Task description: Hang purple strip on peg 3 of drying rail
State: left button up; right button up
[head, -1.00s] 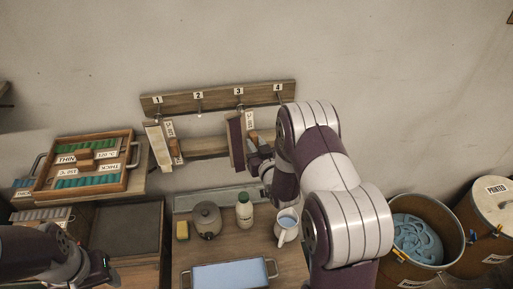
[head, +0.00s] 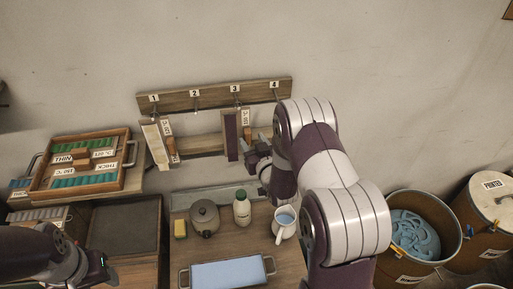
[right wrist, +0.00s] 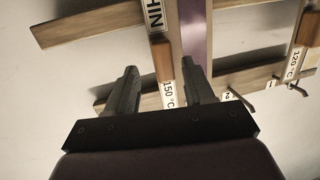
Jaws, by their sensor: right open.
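The purple strip (head: 231,137) hangs upright below peg 3 (head: 237,103) of the wooden drying rail (head: 215,95). Its dark purple face also shows in the right wrist view (right wrist: 196,30). A wooden clip (head: 247,134) with a white label is at its right side. My right gripper (head: 259,143) is open, just right of the strip. In the right wrist view its two fingers (right wrist: 164,82) stand apart, with the label "150 °C" seen between them; I see no grip on the clip. My left gripper (head: 98,270) is at the lower left, its jaws unclear.
A pale strip (head: 155,144) with a clip hangs at peg 1. Pegs 2 (head: 196,102) and 4 (head: 275,95) look bare. Below are a grey pot (head: 204,218), a white bottle (head: 242,209), a jug (head: 284,223) and a blue-filled tray (head: 228,273). A sample case (head: 85,165) is left.

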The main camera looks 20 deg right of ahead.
jog(key=s+r+b, duration=0.1)
jog(key=s+b, duration=0.3)
jog(key=s, duration=0.7)
jog(key=s+a+f+g, duration=0.1)
jog(key=s+f+g, duration=0.8)
jog(key=f+g, duration=0.1)
jog(key=s+a+r+n+g+y+b, duration=0.1)
jog(key=s+a+r+g+b, duration=0.1)
jog(key=s+a+r+g, duration=0.3)
jog(key=a, duration=0.3)
jog(key=shift+r, duration=0.35)
